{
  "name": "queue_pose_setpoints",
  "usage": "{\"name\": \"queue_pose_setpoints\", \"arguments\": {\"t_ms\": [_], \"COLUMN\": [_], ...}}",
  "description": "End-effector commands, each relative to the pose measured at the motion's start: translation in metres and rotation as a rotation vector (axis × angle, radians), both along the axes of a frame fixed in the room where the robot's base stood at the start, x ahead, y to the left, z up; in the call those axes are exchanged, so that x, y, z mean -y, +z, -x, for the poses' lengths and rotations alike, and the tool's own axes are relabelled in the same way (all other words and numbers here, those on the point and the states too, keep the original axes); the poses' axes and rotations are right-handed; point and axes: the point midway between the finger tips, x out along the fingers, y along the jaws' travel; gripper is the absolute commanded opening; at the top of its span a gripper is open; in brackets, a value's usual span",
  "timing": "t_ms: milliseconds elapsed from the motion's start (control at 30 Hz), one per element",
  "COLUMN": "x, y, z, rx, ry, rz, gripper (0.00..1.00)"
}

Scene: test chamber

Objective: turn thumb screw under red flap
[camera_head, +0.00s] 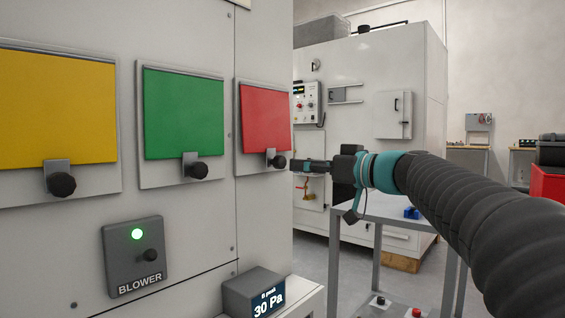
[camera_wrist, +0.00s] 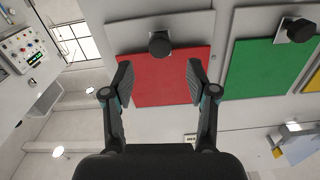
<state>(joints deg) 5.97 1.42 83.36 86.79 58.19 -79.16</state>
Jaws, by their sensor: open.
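The red flap (camera_head: 265,118) is closed on the light grey cabinet, with a black thumb screw (camera_head: 279,162) at its lower edge. My gripper (camera_head: 297,165) is just to the right of that screw in the head view. In the wrist view, the red flap (camera_wrist: 165,75) lies behind the spread fingers. There the thumb screw (camera_wrist: 160,43) sits beyond the fingertips, roughly centred between them. My gripper (camera_wrist: 160,65) is open and empty. I cannot tell whether a fingertip touches the screw in the head view.
A green flap (camera_head: 184,112) and a yellow flap (camera_head: 55,108) with similar screws are to the left. A blower box (camera_head: 133,257) with a lit green lamp is below. A pressure display (camera_head: 255,293) reads 30 Pa. A grey table (camera_head: 350,215) stands at right.

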Motion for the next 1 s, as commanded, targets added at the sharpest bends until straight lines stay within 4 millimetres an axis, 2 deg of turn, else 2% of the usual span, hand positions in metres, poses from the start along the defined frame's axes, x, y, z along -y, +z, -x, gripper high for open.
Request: {"name": "queue_pose_setpoints", "arguments": {"t_ms": [200,400,867,1000], "x": [-0.033,-0.052,-0.060,-0.060], "y": [0.001,0.001,0.000,0.000], "z": [-0.025,-0.040,-0.047,-0.047], "rx": [0.000,-0.001,-0.001,-0.001], "ry": [0.003,0.001,-0.001,-0.001], "rz": [0.001,0.001,0.001,0.001], "gripper": [0.58,0.58,0.58,0.23]}}
